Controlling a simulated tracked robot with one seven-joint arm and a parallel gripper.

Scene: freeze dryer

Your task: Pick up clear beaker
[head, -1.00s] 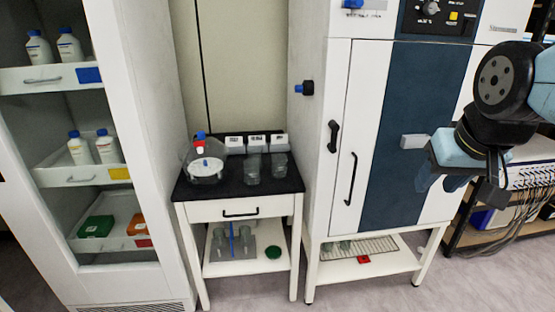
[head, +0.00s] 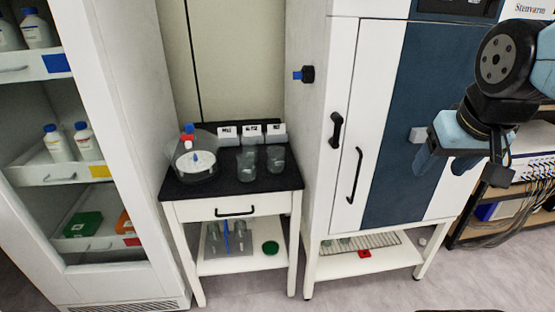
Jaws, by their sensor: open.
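Clear beakers stand on the black top of a small white table (head: 182,189). One clear beaker (head: 246,167) is near the middle of the top. Another clear beaker (head: 276,159) stands just right of it, close to the right edge. Which one the task means I cannot tell. My gripper (head: 443,168) is at the right of the head view, in front of the blue and white cabinet door. It is open with nothing between its fingers, well to the right of the beakers and apart from them.
A round clear vessel (head: 198,163) with a white disc stands left on the table top. White labelled blocks (head: 251,134) line its back. The tall freeze dryer cabinet (head: 343,130) stands between table and gripper. An open shelf unit (head: 120,150) stands left. Floor in front is clear.

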